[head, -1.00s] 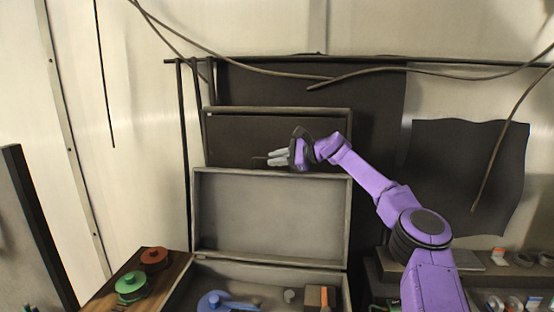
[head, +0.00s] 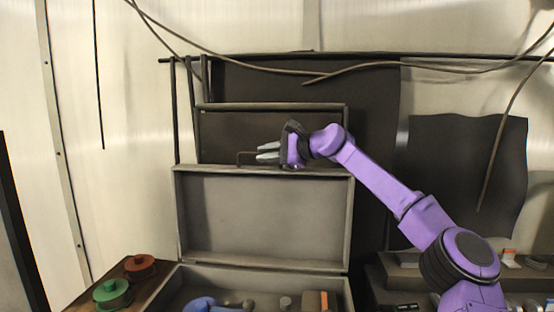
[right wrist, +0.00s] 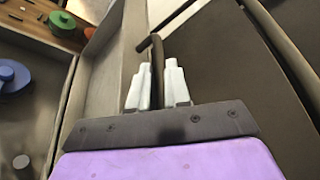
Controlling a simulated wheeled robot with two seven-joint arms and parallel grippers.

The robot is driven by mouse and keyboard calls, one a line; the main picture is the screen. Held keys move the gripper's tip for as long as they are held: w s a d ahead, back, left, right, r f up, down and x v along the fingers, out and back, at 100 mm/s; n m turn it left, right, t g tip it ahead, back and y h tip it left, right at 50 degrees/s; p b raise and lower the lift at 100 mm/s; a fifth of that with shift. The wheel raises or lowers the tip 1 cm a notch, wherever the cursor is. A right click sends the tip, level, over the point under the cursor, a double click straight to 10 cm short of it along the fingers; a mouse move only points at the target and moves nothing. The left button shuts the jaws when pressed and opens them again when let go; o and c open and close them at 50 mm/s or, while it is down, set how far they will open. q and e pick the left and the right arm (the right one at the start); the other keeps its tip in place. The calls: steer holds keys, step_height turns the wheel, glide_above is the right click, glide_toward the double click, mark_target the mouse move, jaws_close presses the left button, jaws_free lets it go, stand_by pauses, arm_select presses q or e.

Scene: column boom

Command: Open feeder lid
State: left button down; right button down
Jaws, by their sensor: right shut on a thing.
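The feeder is a grey box (head: 165,290) at the bottom middle of the head view. Its lid (head: 262,213) stands raised at the back, inner face towards me. A thin dark bent handle (head: 239,158) shows at the lid's top edge. My right gripper (head: 262,152) is at that top edge, fingers pointing left. In the right wrist view the right gripper (right wrist: 159,90) has its two pale fingers closed around the dark handle (right wrist: 154,50). The lid (right wrist: 105,85) also shows there. My left gripper is not in view.
Inside the box lie a blue round part (head: 203,304) and an orange-brown block (head: 315,301). Green (head: 112,293) and red (head: 140,266) round parts sit on wood at left. A dark panel (head: 375,120) stands behind. Cables (head: 395,65) hang above. Small parts (head: 510,258) lie at right.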

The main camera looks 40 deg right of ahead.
steer(key=shift+a+f, duration=0.15)
steer(key=shift+f, duration=0.05)
steer(key=c, duration=1.2)
jaws_free()
steer(key=shift+w, duration=0.15)
steer(key=shift+o, duration=0.2)
steer(key=shift+w+a, duration=0.15)
steer(key=shift+w, duration=0.1)
steer(key=b+v, duration=0.3)
steer(key=v, duration=0.7)
steer(key=shift+s, duration=0.25)
